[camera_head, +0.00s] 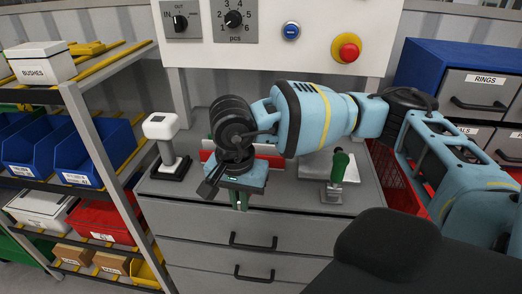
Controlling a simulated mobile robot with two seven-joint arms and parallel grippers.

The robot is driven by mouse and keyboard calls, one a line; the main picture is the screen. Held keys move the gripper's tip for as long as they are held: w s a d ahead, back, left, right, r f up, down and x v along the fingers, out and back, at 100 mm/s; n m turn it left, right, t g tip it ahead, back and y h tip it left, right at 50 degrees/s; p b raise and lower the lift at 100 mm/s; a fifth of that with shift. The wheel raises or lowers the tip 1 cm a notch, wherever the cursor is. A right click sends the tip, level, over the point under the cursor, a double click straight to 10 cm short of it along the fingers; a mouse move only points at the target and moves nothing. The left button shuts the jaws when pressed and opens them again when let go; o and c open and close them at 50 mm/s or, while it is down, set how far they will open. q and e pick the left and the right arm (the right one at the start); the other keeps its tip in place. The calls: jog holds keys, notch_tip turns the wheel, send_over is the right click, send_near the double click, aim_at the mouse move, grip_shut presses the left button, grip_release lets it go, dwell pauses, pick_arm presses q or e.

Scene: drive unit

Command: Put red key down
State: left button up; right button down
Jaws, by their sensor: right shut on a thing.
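My right gripper (239,203) reaches in from the right and points down above the front part of the grey cabinet top (280,198). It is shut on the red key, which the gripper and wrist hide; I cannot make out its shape. A red piece (205,156) shows behind the wrist on the cabinet top, but I cannot tell what it is. A green-handled lever (339,167) stands on a metal plate to the right of the gripper. A white-topped device (162,128) on a black base stands to the left. My left gripper is not in view.
A white panel (265,50) with dials, a blue button (290,31) and a red knob (347,48) rises behind. A shelf with blue bins (95,150) stands left. A red crate (400,188) and drawers marked RINGS (480,90) are right.

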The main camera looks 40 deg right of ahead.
aim_at(251, 195)
jog(key=d+m+b, duration=0.1)
jog(key=m, duration=0.2)
jog(key=d+f+m+b, duration=0.1)
jog(key=m, duration=0.1)
jog(key=w+d+f+m+b, duration=0.1)
jog(key=d+m, duration=0.1)
jog(key=m, duration=0.1)
jog(key=shift+w+f+m+g+h, duration=0.1)
jog(key=shift+f+m+g+h, duration=0.15)
jog(key=shift+m+g+h, duration=0.05)
jog(key=shift+d+r+m, duration=0.1)
jog(key=shift+d+m, duration=0.1)
jog(key=shift+m, duration=0.3)
jog(key=shift+w, duration=0.15)
jog(key=shift+w, duration=0.35)
jog(key=w, duration=0.4)
jog(key=w+d+f, duration=0.1)
jog(key=w, duration=0.8)
jog(key=shift+w+d+f, duration=0.15)
jog(key=shift+d, duration=0.1)
jog(key=shift+w+d, duration=0.1)
jog(key=shift+w, duration=0.4)
jog(key=shift+w, duration=0.1)
